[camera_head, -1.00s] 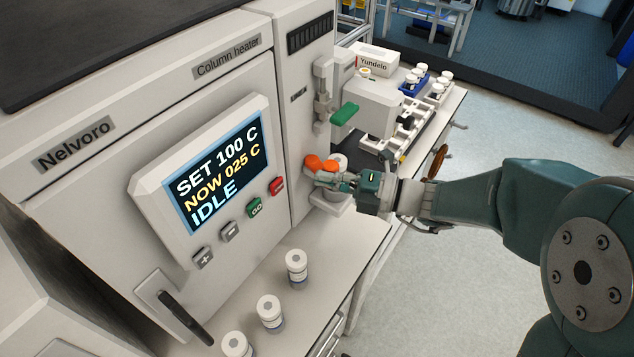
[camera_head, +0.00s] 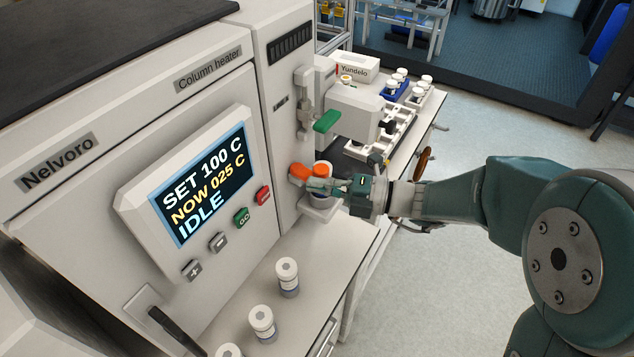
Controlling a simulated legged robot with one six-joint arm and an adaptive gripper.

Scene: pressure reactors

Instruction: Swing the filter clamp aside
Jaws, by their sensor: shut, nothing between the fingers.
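An orange clamp part (camera_head: 300,171) sits low on the front of the narrow column unit, beside a small white round body that looks like the filter holder. My gripper (camera_head: 325,186) is shut with nothing between its fingers. Its fingertips are right beside the orange part and in front of the white body, above a small white ledge (camera_head: 320,208). The fingers hide part of the clamp and holder; I cannot tell whether they touch. A green lever (camera_head: 327,121) on a grey valve is above.
The column heater (camera_head: 110,170) with its screen stands at left. Several white-capped vials (camera_head: 288,277) stand on the bench in front. A white instrument (camera_head: 355,108), vial racks (camera_head: 394,90) and a Yundelo box (camera_head: 357,68) are behind. Open floor lies to the right.

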